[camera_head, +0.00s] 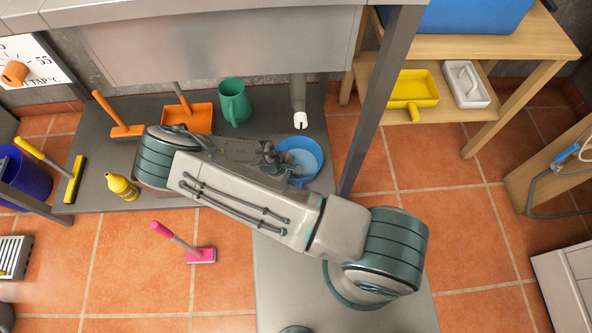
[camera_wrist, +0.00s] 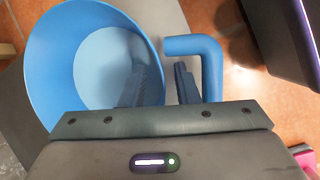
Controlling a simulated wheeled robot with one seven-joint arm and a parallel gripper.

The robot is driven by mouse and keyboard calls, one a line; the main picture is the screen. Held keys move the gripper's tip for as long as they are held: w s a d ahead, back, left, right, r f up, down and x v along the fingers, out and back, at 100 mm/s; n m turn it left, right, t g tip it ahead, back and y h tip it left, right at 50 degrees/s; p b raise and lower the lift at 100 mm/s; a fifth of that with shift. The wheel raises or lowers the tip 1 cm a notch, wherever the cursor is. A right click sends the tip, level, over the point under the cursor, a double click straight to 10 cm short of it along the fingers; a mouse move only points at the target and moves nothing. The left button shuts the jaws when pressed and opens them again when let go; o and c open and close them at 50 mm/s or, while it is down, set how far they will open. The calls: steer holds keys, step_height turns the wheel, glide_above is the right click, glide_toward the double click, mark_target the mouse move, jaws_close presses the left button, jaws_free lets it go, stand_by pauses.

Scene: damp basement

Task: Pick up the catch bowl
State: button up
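The catch bowl is a blue round vessel (camera_head: 311,160) with a paler inside, on the grey mat below the drain pipe in the head view. In the wrist view the bowl (camera_wrist: 50,65) fills the upper left, with a bent blue handle (camera_wrist: 195,46) on its right side. My gripper (camera_wrist: 165,75) is at the handle side of the bowl. Its left finger lies over the bowl's inside, its right finger in the gap beside the handle. The finger gap is narrow, with the bowl's wall between them. I cannot tell whether they press on it.
A white-ended drain pipe (camera_head: 300,112) hangs just above the bowl. A metal table leg (camera_head: 372,118) stands close to its right. A green jug (camera_head: 234,101), an orange dustpan (camera_head: 188,118) and a yellow bottle (camera_head: 122,187) stand on the mat.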

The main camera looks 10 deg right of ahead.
steer(key=shift+d+f, duration=0.1)
steer(key=shift+f, duration=0.05)
jaws_close()
